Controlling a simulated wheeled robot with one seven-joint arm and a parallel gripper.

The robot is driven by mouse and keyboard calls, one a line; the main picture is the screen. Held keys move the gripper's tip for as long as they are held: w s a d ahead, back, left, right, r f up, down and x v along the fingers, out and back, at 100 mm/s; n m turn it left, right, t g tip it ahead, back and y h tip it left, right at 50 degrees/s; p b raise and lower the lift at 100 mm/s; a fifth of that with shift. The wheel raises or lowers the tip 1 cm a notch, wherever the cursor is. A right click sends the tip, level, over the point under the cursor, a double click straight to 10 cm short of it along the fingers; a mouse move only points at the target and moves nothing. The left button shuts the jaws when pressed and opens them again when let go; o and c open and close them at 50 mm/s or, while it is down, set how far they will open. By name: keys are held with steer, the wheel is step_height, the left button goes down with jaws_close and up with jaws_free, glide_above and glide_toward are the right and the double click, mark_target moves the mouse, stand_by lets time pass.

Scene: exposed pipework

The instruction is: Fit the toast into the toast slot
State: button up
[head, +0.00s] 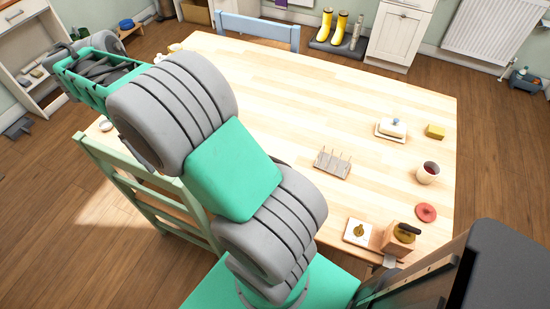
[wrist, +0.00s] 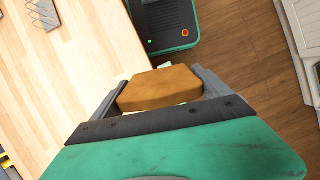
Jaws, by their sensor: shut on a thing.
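My gripper (wrist: 160,88) is shut on the toast (wrist: 158,90), a thick brown slab lying crosswise between the two grey fingers in the wrist view. The far edge of the toast shows, with a small pale patch beyond it. The toast cannot be made out in the head view. The toast rack (head: 332,163), a grey base with several upright wires and slots between them, stands on the table (head: 270,80). The rack also shows at the top left of the wrist view (wrist: 42,14), well apart from the toast. I see no toast in its slots.
On the table's right are a butter dish (head: 392,129), a yellow block (head: 435,131), a mug (head: 428,173), a red disc (head: 426,212) and a wooden box (head: 397,240). A green chair (head: 150,195) and a blue chair (head: 258,29) stand at the edges. Table around the rack is clear.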

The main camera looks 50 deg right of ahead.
steer(key=s+d+t+b, duration=0.2)
steer(key=s+d, duration=1.1)
steer(key=d, duration=0.4)
steer(key=s+d+f+n+t+b, duration=0.1)
steer(key=s+d+f, duration=0.1)
steer(key=s, duration=0.8)
steer(key=s+d+f+n+t+b, duration=0.1)
steer(key=s+d, duration=0.1)
steer(key=s, duration=0.8)
glide_toward(341, 168)
steer(key=shift+a+f, duration=0.2)
steer(key=shift+a, duration=0.25)
steer(key=shift+d+f, duration=0.4)
steer(key=shift+f, duration=1.55)
